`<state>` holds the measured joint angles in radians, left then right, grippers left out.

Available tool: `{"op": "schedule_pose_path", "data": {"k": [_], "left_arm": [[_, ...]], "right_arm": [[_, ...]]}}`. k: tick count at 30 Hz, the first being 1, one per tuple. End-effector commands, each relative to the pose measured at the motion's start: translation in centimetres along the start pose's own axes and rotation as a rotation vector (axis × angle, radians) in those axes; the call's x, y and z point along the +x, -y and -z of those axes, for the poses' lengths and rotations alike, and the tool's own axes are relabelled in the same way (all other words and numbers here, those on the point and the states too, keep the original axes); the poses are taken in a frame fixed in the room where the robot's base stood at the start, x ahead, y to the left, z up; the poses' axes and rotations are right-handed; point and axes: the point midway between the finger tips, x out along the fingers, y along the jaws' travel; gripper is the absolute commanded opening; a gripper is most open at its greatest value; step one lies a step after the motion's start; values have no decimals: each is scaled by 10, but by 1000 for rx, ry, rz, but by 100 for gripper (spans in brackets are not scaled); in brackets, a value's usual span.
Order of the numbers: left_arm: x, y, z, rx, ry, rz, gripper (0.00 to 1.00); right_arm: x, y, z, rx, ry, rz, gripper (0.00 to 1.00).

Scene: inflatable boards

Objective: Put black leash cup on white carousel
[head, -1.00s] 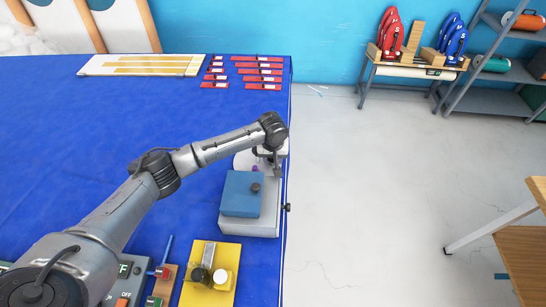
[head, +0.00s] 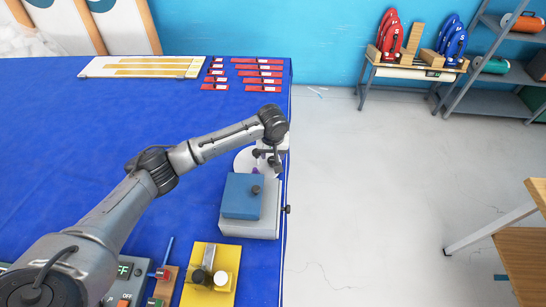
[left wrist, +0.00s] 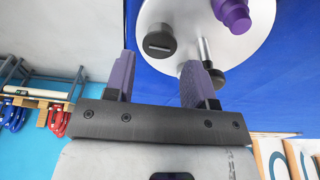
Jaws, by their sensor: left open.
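The white carousel (left wrist: 180,15) is a round disc at the top of the left wrist view; in the head view its edge (head: 241,160) shows behind the blue box. A black slotted cup (left wrist: 160,42), seemingly the black leash cup, rests on the disc near its rim. It shows small and dark in the head view (head: 256,153). A purple piece (left wrist: 234,14) and a metal post (left wrist: 203,50) with a black end are also at the disc. My left gripper (left wrist: 160,78) has its purple fingers apart, with nothing between them, close by the cup. My right gripper is out of view.
The blue box (head: 242,195) on its pale base stands in front of the carousel, near the blue table's right edge. A yellow board (head: 209,280) with black and white round parts lies nearer. Red pieces (head: 262,72) lie at the back. The table's middle left is clear.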

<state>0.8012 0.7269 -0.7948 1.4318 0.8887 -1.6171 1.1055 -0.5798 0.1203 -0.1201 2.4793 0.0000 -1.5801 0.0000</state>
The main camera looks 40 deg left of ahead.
Motion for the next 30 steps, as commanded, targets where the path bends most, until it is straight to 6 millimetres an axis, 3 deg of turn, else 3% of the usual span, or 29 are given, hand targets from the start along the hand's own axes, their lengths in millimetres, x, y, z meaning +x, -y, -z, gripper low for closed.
{"op": "schedule_pose_path", "data": {"k": [6, 12, 18, 30], "left_arm": [[-43, -1, 0, 1, -1, -3, 50], [-68, -1, 0, 1, -1, -2, 50], [-80, 0, 0, 0, 0, -1, 50], [-82, 0, 0, 1, 0, -1, 50]], "right_arm": [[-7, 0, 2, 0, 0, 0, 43], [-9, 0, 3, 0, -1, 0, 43], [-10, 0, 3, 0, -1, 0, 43], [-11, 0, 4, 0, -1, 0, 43]]}}
